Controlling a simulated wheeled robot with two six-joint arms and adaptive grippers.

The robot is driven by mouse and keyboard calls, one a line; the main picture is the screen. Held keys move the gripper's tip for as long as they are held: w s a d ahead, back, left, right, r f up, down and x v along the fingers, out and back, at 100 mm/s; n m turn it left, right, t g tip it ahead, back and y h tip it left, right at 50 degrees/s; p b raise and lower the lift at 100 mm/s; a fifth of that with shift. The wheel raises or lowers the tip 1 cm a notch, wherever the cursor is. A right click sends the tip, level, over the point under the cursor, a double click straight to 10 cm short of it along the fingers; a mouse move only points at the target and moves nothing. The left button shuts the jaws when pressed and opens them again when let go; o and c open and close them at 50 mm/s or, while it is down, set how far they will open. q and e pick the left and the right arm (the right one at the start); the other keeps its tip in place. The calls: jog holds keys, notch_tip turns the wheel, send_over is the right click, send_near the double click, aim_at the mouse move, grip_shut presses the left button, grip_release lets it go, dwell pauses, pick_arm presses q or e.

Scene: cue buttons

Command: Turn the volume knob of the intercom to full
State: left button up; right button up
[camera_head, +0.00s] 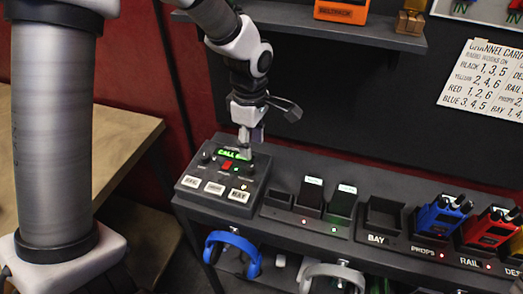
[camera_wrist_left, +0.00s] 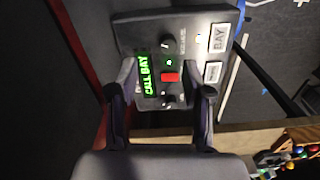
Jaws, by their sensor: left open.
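The intercom (camera_head: 222,178) is a dark box at the left end of the bench, with a lit green display (camera_head: 234,154) reading "CALL". In the left wrist view the display (camera_wrist_left: 148,76) reads "CALL BAY". A red button (camera_wrist_left: 170,77) sits beside it, between one dark knob (camera_wrist_left: 169,100) and another (camera_wrist_left: 181,47); I cannot read which is volume or its setting. My left gripper (camera_head: 250,145) points down over the intercom's back right. In the left wrist view its open fingers (camera_wrist_left: 168,92) frame the panel, apparently holding nothing. My right gripper is out of view.
White label buttons (camera_head: 239,196) line the intercom's front. To the right are charging slots (camera_head: 312,195), an empty BAY slot (camera_head: 383,215), and blue (camera_head: 440,217) and red radios (camera_head: 489,229). A blue headset (camera_head: 232,250) hangs below. A channel card (camera_head: 487,80) is on the wall.

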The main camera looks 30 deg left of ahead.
aim_at(251, 167)
pick_arm(q)
jog(key=shift+s+f, duration=1)
jog(key=shift+f, duration=0.25)
jog(key=f, duration=0.2)
jog(key=w+f, duration=0.1)
jog(key=f, duration=0.1)
jog(key=shift+f, duration=0.25)
jog(key=shift+s+r, duration=0.2)
jog(key=shift+s, duration=0.05)
grip_shut()
